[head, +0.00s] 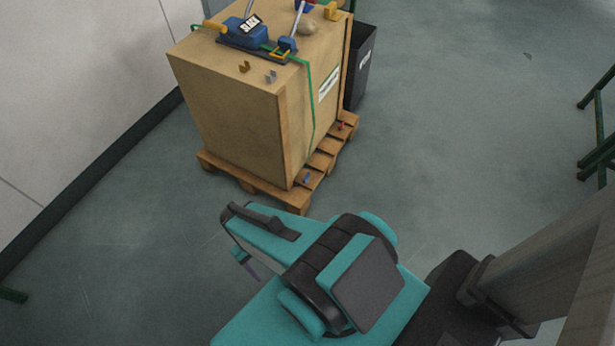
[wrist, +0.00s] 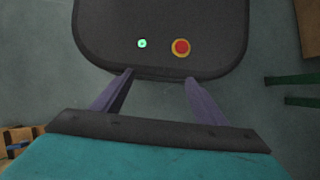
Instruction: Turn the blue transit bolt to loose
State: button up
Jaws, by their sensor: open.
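A small blue bolt (head: 307,178) shows in the head view at the near right corner of a wooden pallet (head: 247,186), low beside a large cardboard crate (head: 230,110). Its exact turn position is too small to tell. A small red bolt (head: 341,126) sits farther back along the same side of the pallet. My gripper (wrist: 157,80) is open and empty in the wrist view, its two purple fingers spread apart. In the head view my arm mostly hides it, and it is well in front of the pallet, apart from the bolt.
A blue strapping tool (head: 255,38) and several small items lie on the crate, which a green strap (head: 312,105) circles. A black bin (head: 360,68) stands behind it. A wall is at left, green rails (head: 598,150) at right. Floor between is clear.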

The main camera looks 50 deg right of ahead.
jog(key=w+d+f+m+t+y+b, duration=0.2)
jog(key=w+d+f+m+b, duration=0.5)
jog(key=w+m+b, duration=0.3)
jog(key=m+t+b, duration=0.8)
jog(key=m+b, duration=1.3)
jog(key=m, duration=0.1)
send_near(307, 176)
jog(key=a+v, duration=0.1)
jog(key=v, duration=0.3)
jog(key=shift+s+r+m+h, duration=0.15)
jog(key=shift+r+m+h, duration=0.15)
jog(key=shift+r+h, duration=0.15)
jog(key=shift+f, duration=0.1)
jog(key=b+x, duration=0.5)
jog(key=x, duration=0.8)
jog(key=shift+f+b, duration=0.35)
jog(key=shift+b, duration=0.05)
